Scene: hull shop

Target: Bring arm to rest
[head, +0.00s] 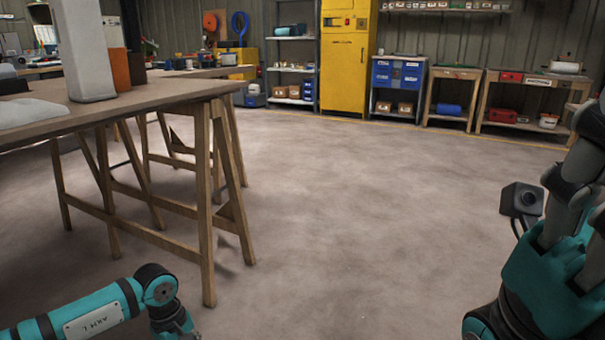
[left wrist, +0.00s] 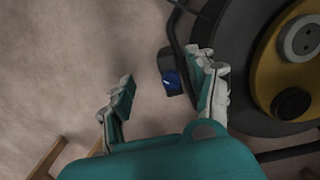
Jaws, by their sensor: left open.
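My left arm (head: 85,318) comes in low at the left of the head view, bent at a teal and black joint near the bottom edge. Its gripper lies outside that view. In the left wrist view my left gripper (left wrist: 163,87) is open, its two grey and teal fingers well apart. It holds nothing and hangs over the concrete floor. My right arm (head: 545,285) is folded up at the right edge of the head view, with a small dark camera box (head: 521,200) beside it. I cannot make out the right gripper's fingers.
A wooden trestle table (head: 150,96) stands at the left, bearing a pale upright block (head: 83,50) and an orange-brown container (head: 119,70). A yellow cabinet (head: 346,65), a grey shelf (head: 291,70) and workbenches line the back wall. The middle floor (head: 370,220) is clear.

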